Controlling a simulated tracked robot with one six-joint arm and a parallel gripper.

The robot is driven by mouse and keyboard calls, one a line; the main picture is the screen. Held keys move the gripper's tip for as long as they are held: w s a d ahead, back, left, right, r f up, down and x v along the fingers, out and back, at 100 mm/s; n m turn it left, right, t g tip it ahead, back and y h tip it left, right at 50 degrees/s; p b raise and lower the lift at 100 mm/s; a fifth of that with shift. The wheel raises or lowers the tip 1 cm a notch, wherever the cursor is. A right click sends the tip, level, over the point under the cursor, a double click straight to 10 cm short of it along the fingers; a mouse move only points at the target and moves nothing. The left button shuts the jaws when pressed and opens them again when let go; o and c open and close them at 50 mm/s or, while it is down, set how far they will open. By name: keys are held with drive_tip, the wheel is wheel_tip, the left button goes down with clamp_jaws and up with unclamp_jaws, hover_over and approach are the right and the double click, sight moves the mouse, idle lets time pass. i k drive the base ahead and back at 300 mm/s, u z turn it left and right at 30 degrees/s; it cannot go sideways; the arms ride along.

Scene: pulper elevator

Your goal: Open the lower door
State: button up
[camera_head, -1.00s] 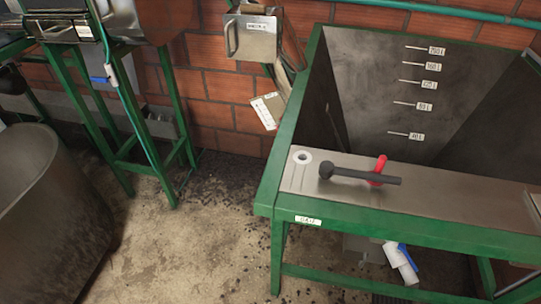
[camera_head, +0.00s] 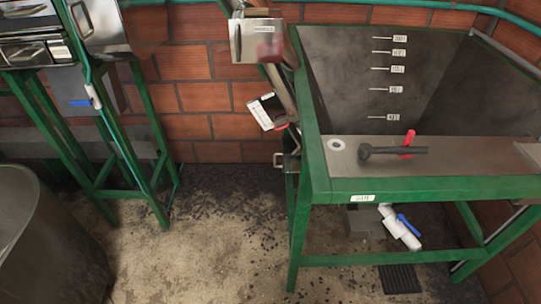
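An inclined metal elevator chute (camera_head: 282,88) runs down along the brick wall behind the left side of the green-framed tank. A metal door or panel (camera_head: 257,41) with a handle and label is on its upper part. Lower down is a tilted pale plate (camera_head: 261,113) with markings. Below that, a small metal handle (camera_head: 280,160) sticks out beside the tank's rear left leg. I cannot tell for sure which of these belongs to the lower door. The tank's green frame hides part of the chute's lower end. My gripper is not in view.
The green-framed tank (camera_head: 433,187) stands at right, with a black lever (camera_head: 395,151), a red handle (camera_head: 409,141) and a white pipe with blue valve (camera_head: 402,228) below. A round grey vessel (camera_head: 45,245) is at left. Bare floor (camera_head: 200,250) lies between them.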

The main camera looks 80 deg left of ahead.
sight(282, 154)
drive_tip(key=k, duration=1.35)
drive_tip(key=u, duration=1.95)
drive_tip(key=i, duration=1)
drive_tip(key=u, duration=0.05)
